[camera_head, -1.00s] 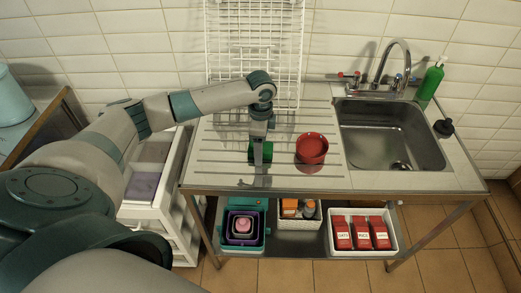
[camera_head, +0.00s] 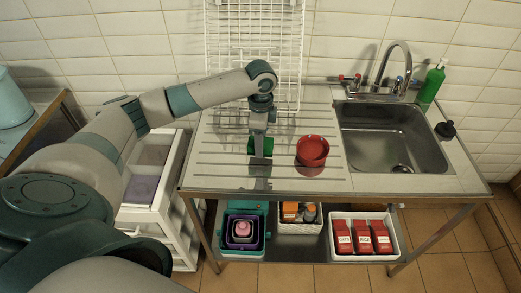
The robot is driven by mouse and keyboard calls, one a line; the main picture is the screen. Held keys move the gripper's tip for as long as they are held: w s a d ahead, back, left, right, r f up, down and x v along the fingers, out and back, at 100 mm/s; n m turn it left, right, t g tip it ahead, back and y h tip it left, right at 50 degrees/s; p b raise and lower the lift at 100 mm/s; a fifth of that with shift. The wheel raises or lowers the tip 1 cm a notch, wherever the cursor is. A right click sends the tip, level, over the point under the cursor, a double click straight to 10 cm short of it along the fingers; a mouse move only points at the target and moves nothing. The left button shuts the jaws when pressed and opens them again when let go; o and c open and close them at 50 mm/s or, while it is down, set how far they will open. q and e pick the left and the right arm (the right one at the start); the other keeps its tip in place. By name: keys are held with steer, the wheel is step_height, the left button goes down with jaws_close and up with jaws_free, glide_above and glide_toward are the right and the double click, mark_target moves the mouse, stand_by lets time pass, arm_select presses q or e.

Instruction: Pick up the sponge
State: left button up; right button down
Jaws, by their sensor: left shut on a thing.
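The green sponge (camera_head: 268,147) shows at both sides of my left gripper (camera_head: 259,152), over the left part of the ribbed metal drainboard (camera_head: 222,165). My left gripper points down and is shut on the sponge, hiding its middle. The sponge looks slightly raised; the gap beneath it is hard to judge from this angle. My right gripper is not in view.
Stacked red bowls (camera_head: 312,148) stand close right of the sponge. A white wire rack (camera_head: 254,45) is behind. The sink (camera_head: 390,140), tap (camera_head: 392,65) and green bottle (camera_head: 432,82) are to the right. A white drawer unit (camera_head: 150,215) stands left.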

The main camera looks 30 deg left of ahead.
arm_select(q)
steer(key=w+d+r+b, duration=0.4)
steer(key=w+d+r, duration=0.2)
steer(key=d, duration=0.3)
steer(key=shift+w+d+r, duration=0.2)
steer(key=shift+d+r, duration=0.2)
steer(key=shift+r, duration=0.45)
